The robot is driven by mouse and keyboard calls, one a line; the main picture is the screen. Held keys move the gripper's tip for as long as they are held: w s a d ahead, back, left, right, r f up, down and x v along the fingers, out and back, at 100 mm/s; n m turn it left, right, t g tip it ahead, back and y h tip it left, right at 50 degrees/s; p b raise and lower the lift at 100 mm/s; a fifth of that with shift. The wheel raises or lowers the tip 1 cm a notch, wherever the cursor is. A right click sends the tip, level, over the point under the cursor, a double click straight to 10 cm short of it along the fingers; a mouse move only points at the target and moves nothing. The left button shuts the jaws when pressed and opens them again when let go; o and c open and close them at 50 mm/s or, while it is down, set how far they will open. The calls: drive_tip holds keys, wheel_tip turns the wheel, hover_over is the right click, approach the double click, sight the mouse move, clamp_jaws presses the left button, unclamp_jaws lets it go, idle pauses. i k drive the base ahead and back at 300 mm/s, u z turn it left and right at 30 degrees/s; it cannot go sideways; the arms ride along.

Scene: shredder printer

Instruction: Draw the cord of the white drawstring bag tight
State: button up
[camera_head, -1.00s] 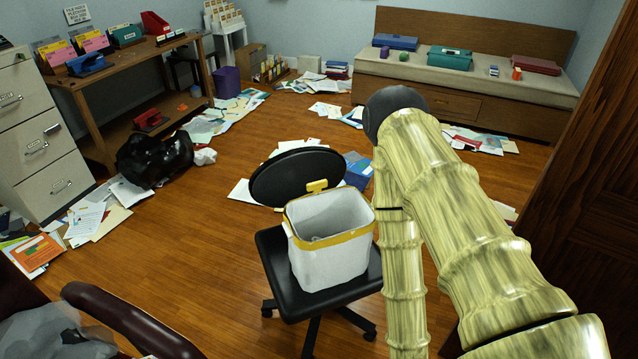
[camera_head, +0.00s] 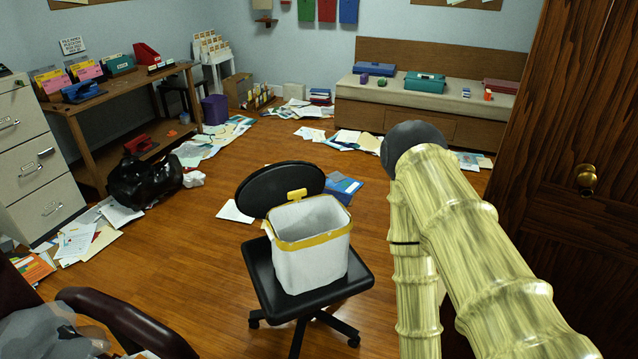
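The white drawstring bag (camera_head: 312,262) stands upright on the seat of a black swivel chair (camera_head: 262,290). Its mouth is wide open, with a yellow cord band (camera_head: 318,238) around the rim. A yellow cord tab (camera_head: 297,194) sticks up at the far side of the rim, in front of the chair's backrest. Inside, the bag shows pale walls; its bottom is hidden. My arm stands to the right of the bag, apart from it. My gripper cannot be made out in this view.
A wooden door with a brass knob (camera_head: 586,179) stands at the right. A dark armchair (camera_head: 130,318) is at the front left. A black bag (camera_head: 143,182) and scattered papers (camera_head: 90,235) lie on the floor at left.

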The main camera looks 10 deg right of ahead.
sight(297, 194)
drive_tip(key=z, duration=0.1)
drive_tip(key=i, duration=0.95)
drive_tip(key=u, duration=0.2)
